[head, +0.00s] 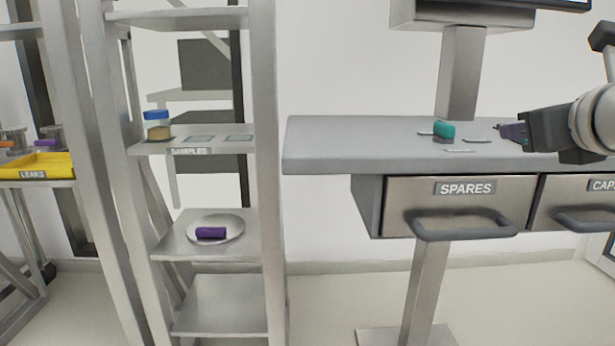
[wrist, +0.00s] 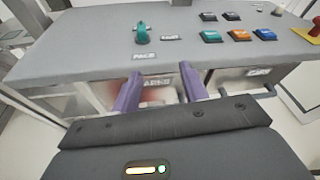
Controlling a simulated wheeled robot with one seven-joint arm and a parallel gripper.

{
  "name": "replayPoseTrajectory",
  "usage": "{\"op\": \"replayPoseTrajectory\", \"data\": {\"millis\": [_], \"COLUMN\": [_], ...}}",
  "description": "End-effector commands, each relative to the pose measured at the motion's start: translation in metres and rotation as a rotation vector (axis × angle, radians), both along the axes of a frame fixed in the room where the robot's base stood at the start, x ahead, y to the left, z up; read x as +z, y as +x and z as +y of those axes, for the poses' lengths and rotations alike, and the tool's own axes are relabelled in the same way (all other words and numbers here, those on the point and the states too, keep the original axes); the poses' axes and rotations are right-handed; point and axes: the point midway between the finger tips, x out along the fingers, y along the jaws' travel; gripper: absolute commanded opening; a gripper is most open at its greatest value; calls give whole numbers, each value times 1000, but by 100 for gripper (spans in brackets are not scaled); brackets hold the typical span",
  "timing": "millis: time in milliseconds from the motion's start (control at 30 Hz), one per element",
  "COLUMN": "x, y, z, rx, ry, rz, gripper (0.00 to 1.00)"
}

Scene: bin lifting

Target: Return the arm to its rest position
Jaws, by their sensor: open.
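My gripper (head: 505,131) is at the right of the head view, beside my pale wrist link, and points left over the grey bench. In the wrist view its two purple fingers (wrist: 161,82) are spread apart with nothing between them. Behind the gap show the bench front and a blurred drawer face. The rest of my arm is mostly outside the head view.
The SPARES drawer (head: 462,205) looks shut. A yellow tray (head: 37,163) stands left.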

Motion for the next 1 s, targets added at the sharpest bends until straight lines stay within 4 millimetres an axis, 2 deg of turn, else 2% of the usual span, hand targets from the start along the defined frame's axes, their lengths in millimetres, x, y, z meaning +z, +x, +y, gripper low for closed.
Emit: {"op": "replayPoseTrajectory", "data": {"millis": [233, 367, 467, 567, 667, 700, 767, 800, 867, 900, 1000], "x": [19, 31, 38, 29, -1, -20, -54, -81, -124, -154, -225], "y": [-2, -6, -10, -14, -19, -21, -25, -29, -37, -43, -65], "z": [0, 13, 39, 82, 130, 148, 173, 186, 201, 206, 205], "rx": [-41, -35, 9, 111, 272, 353, 491, 594, 762, 878, 1174], "ry": [-293, -528, -785, -1097, -1406, -1524, -1694, -1801, -1945, -2029, -2189], "rz": [-137, -228, -309, -378, -411, -412, -399, -381, -336, -297, -171], "gripper": [44, 44, 44, 44, 44, 44, 44, 44, 44, 44, 44]}}
